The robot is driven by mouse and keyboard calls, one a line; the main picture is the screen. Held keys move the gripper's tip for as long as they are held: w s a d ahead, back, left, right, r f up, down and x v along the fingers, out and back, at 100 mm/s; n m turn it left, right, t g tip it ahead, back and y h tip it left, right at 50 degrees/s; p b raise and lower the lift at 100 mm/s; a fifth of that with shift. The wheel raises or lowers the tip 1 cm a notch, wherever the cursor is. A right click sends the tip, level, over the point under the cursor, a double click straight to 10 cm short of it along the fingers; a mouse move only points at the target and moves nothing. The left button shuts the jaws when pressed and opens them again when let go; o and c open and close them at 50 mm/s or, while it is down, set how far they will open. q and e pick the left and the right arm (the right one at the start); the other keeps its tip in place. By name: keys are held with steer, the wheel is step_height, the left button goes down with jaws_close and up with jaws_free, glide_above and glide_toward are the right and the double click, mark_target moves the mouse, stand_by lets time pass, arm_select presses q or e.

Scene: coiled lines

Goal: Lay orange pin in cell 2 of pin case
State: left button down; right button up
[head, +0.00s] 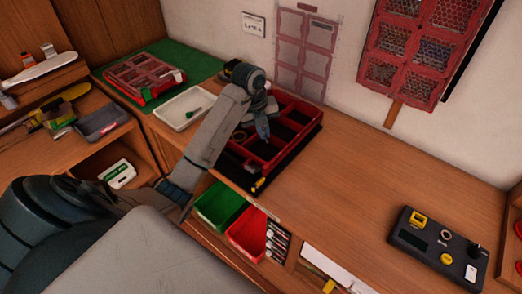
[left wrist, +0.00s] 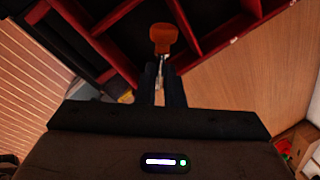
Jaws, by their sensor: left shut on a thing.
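The red divided case (head: 314,127), with dark cells, lies on the bench by the wall; I take it as the pin case. My left gripper (head: 263,130) is above it, pointing down among its cells. In the left wrist view my left gripper (left wrist: 160,80) is shut on the orange pin (left wrist: 163,38). The pin's orange head sticks out past the fingertips, with the case's red walls (left wrist: 197,50) and dark cells behind it. I cannot tell whether the pin touches a cell floor. The pin is not clear in the head view. Cell numbers are not readable.
Another red case (head: 128,90) lies on a green mat (head: 190,58). Green (head: 218,203) and red (head: 247,233) bins are in front. A dark control box (head: 435,255) stands right; bench between is clear.

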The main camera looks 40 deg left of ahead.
mark_target(265, 154)
arm_select(q)
steer(key=p+x, duration=0.1)
steer(key=x, duration=0.1)
steer(key=p+x, duration=0.1)
steer(key=x, duration=0.1)
steer(key=s+a+p+x, duration=0.1)
steer(key=x, duration=0.1)
steer(key=shift+d+f, duration=0.1)
steer(key=shift+f, duration=0.45)
steer(key=shift+w+f, duration=0.1)
steer(key=shift+f, duration=0.4)
steer(key=c, duration=1.5)
jaws_free()
steer(key=shift+r, duration=0.1)
steer(key=shift+c, duration=0.2)
